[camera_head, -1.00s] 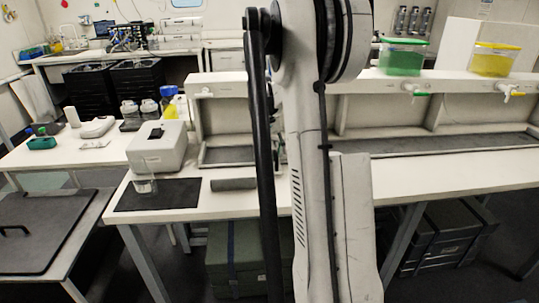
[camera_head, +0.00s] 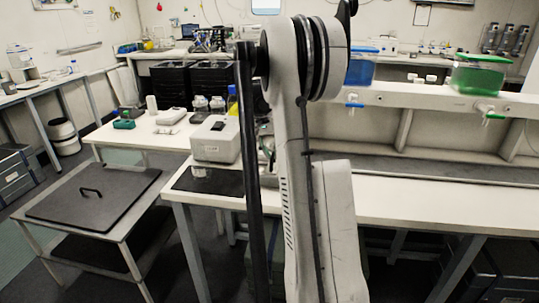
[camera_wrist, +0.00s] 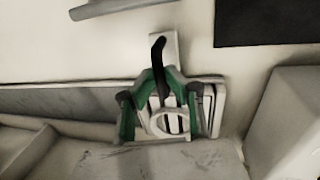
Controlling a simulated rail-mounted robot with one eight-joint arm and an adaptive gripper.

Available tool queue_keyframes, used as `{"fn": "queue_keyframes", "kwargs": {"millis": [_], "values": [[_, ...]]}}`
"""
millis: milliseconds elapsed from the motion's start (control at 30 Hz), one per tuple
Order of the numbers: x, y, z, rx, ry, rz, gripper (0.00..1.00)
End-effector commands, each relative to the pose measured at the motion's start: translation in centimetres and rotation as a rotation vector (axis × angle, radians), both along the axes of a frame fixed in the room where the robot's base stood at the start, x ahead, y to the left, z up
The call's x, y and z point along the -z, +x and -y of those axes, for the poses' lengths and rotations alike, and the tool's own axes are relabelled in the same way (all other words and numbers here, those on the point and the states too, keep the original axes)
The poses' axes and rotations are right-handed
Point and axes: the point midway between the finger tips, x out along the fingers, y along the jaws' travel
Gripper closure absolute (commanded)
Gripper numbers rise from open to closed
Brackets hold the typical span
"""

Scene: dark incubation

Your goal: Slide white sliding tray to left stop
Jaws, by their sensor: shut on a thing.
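My gripper (camera_wrist: 162,95), with green and dark fingers, shows in the middle of the wrist view. It is shut on a pale part of what looks like the white sliding tray (camera_wrist: 217,100). The tray's pale edge shows to the right of the fingers, at the end of a long dark grey strip (camera_wrist: 70,100). The fingers hide most of the tray and the exact contact.
A grey-white box instrument (camera_head: 215,140) stands on the bench beside a black mat (camera_wrist: 260,22). A white shelf (camera_head: 420,108) carries a blue tank (camera_head: 360,70) and a green tank (camera_head: 478,76). A low table with a dark lid (camera_head: 95,195) stands at left.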

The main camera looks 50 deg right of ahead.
Motion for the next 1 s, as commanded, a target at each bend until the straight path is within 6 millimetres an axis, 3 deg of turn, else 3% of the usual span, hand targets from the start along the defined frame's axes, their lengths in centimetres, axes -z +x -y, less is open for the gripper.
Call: {"fn": "queue_keyframes", "kwargs": {"millis": [267,300,400,767,1000], "values": [[-0.2,0.4,-0.1,-0.004,-0.002,0.006,1.0],[-0.2,0.4,-0.1,-0.004,-0.002,0.007,0.83],[-0.1,0.4,-0.1,-0.004,-0.002,0.006,0.7],[-0.6,0.4,-0.1,-0.004,-0.001,0.004,0.7],[-4.3,1.1,-0.5,-0.005,-0.001,0.004,0.7]]}}
